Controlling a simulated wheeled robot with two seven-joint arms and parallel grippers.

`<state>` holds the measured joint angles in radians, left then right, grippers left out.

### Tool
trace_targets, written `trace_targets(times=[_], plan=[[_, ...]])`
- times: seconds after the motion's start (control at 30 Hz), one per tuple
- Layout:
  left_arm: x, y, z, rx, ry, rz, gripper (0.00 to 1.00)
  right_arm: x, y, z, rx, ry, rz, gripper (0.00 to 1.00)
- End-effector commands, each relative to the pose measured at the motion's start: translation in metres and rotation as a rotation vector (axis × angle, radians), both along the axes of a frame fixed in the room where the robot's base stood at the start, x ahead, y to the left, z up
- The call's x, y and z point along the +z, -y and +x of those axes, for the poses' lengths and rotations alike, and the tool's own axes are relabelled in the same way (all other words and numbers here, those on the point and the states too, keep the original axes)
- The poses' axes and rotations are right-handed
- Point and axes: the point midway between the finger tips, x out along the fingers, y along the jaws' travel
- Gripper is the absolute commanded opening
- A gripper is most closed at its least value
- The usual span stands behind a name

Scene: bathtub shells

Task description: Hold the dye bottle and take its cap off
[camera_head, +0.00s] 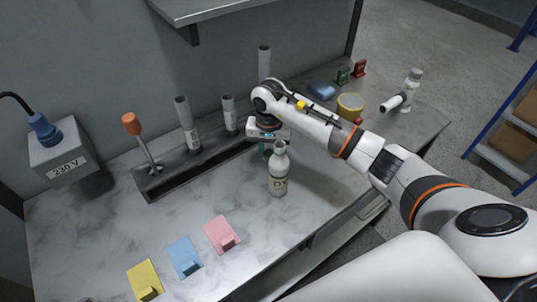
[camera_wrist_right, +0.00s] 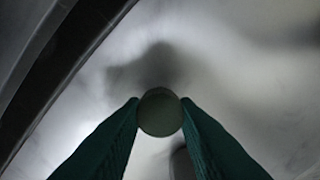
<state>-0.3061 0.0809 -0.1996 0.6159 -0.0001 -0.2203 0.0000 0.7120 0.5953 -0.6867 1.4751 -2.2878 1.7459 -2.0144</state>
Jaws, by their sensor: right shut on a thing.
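The white dye bottle (camera_head: 278,180) stands upright on the marble-look bench in the head view, with a dark-lettered label; no gripper is seen holding its body. Its narrow top is too small to tell whether it is bare. My right gripper (camera_head: 262,151) points down just behind and left of the bottle's top, partly hidden by it. In the right wrist view its green fingers (camera_wrist_right: 160,112) are shut on a round grey-green disc (camera_wrist_right: 160,111), which looks like the cap. The disc hides what lies under it. My left gripper is not in view.
A dark rack (camera_head: 190,165) with grey tubes and an orange-handled tool (camera_head: 131,124) lies behind. Yellow, blue and pink cards lie front left. The bench left of the bottle is clear.

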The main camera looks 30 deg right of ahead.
Motion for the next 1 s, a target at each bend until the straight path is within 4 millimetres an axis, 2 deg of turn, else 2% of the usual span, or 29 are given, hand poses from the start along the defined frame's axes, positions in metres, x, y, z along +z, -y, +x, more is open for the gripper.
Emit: trace_targets(times=[0.1, 0.2, 0.57, 0.6, 0.7, 1.0], plan=[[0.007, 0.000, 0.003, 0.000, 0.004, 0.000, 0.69, -0.018, -0.001, -0.001, -0.001, -0.006, 0.002, 0.00], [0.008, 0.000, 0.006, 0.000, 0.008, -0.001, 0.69, -0.027, -0.001, -0.001, 0.000, -0.002, 0.001, 0.00], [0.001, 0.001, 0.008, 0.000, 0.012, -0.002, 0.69, -0.032, 0.000, 0.000, 0.001, -0.001, -0.001, 0.00], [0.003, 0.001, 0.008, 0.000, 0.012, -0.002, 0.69, -0.031, 0.000, 0.000, 0.001, -0.001, -0.001, 0.32], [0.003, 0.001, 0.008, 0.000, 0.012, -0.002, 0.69, -0.031, 0.000, 0.000, 0.001, -0.001, 0.000, 0.48], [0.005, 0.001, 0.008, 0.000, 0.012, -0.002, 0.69, -0.029, 0.000, 0.000, 0.001, -0.001, 0.001, 0.49]])
